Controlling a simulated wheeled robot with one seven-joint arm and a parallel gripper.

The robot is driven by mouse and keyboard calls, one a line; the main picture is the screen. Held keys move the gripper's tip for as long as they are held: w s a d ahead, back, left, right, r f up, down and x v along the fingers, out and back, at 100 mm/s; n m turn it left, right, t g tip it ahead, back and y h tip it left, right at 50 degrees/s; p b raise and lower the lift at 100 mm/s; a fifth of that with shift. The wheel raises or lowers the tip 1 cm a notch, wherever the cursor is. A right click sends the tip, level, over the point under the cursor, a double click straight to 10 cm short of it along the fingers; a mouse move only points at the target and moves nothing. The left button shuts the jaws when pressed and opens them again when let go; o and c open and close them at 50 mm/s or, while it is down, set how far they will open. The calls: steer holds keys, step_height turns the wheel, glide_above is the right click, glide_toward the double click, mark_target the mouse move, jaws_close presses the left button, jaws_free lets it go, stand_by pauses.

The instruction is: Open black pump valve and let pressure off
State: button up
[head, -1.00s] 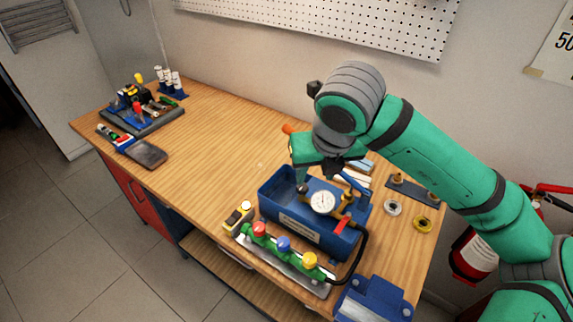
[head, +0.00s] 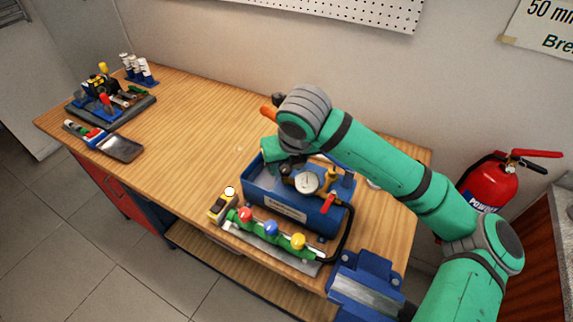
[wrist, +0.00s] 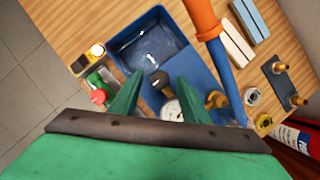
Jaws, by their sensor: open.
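The blue test pump (head: 283,205) stands on the bench, with an open water tank, a round white gauge (head: 306,182) and a red lever (head: 327,203). In the wrist view the black valve knob (wrist: 159,79) sits beside the gauge (wrist: 172,109). My gripper (wrist: 154,84) is open, with its green fingers either side of the knob in the picture. I cannot tell whether they touch it. In the head view my gripper (head: 284,163) is low over the pump, its fingers mostly hidden. The pump's orange handle grip (wrist: 203,18) rises close to my gripper.
A manifold with red, blue and yellow knobs (head: 270,229) lies in front of the pump, joined by a black hose (head: 346,237). A yellow device (head: 223,206) is left of it. A blue vise (head: 365,285) stands front right. The bench's middle left is clear.

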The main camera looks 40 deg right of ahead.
steer(key=shift+f, duration=0.1)
steer(key=shift+c, duration=0.5)
steer(key=c, duration=0.9)
steer(key=shift+d+n, duration=0.1)
steer(key=shift+n, duration=0.3)
steer(key=shift+d+n+y, duration=0.15)
steer(key=shift+n+y, duration=0.35)
steer(key=shift+n, duration=0.5)
steer(key=n, duration=0.2)
steer(key=n+y, duration=0.1)
steer(key=n, duration=0.1)
steer(key=shift+d+n+y, duration=0.2)
steer(key=shift+n+y, duration=0.1)
steer(key=n+y, duration=0.1)
steer(key=n, duration=0.3)
steer(key=shift+w+d+y, duration=0.1)
steer(key=shift+y, duration=0.3)
steer(key=shift+w+n+g+y, duration=0.15)
steer(key=shift+n+g, duration=0.25)
steer(key=shift+n, duration=0.7)
steer(key=shift+s+n+g+y, duration=0.1)
steer(key=shift+n+g+y, duration=0.25)
steer(key=shift+n, duration=0.75)
